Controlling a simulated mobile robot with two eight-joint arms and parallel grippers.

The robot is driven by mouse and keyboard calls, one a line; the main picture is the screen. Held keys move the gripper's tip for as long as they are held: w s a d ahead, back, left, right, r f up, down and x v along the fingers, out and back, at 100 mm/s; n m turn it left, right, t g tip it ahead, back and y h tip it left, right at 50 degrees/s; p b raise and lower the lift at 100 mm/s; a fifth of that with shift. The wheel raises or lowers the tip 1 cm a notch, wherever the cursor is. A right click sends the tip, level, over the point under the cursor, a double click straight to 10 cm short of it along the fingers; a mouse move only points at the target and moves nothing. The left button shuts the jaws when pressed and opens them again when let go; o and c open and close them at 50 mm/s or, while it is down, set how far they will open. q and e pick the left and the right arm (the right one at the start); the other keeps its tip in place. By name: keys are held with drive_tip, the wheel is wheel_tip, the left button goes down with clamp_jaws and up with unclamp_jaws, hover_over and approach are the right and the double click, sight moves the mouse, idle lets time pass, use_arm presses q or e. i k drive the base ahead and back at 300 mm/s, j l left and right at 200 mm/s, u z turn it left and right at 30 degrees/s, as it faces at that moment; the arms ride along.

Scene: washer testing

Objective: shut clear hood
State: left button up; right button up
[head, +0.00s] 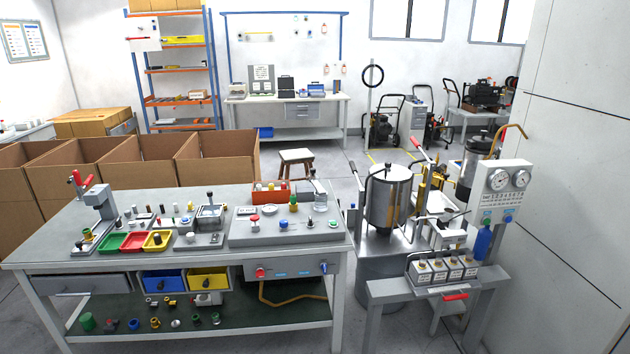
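I cannot pick out a clear hood with certainty. A small clear, pale piece (320,203) stands at the right rear of the grey test panel (250,238) on the workbench, under a grey lever-like part; I cannot tell if it is the hood or how it is hinged. A shiny metal cylinder (388,200) with a dark knob on its lid stands just right of the bench, on a round metal base. Neither of my grippers is in view.
The workbench (60,232) carries a press (100,212), coloured trays and small parts. Right of it, a stand (385,287) holds several grey blocks, with a gauge panel (503,190) behind. Cardboard boxes (215,160) and a stool (296,157) are behind. A wall closes the right side.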

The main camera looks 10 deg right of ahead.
sight(318, 188)
drive_tip(key=i+l+u, duration=0.1)
drive_tip(key=i, duration=0.35)
drive_tip(key=i+l, duration=0.15)
drive_tip(key=i, duration=0.3)
drive_tip(key=j+u, duration=0.05)
